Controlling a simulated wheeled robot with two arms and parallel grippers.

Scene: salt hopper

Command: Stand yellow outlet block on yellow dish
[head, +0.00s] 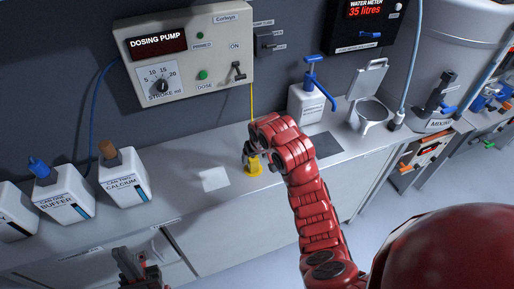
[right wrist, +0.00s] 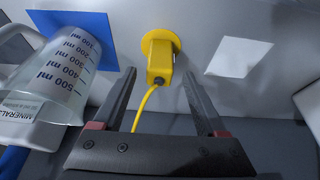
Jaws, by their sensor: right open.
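The yellow outlet block (right wrist: 160,64) is in the right wrist view, with a yellow cable running from it towards my gripper. Its far end overlaps the round yellow dish (right wrist: 160,40) behind it; I cannot tell whether it rests on it. In the head view the yellow dish (head: 254,171) lies on the counter and the block is mostly hidden by my right gripper (head: 251,157). My right gripper (right wrist: 159,76) is open, its fingers apart on either side of the block without visible contact. My left gripper (head: 137,267) is low at the counter's front, its jaws unclear.
A white square (head: 213,179) lies left of the dish. A graduated container (right wrist: 62,75) stands near a blue square (right wrist: 80,32) in the wrist view. White canisters (head: 123,177) stand at left. A pump bottle (head: 307,103) stands at the back right. The dosing pump (head: 190,55) is on the wall.

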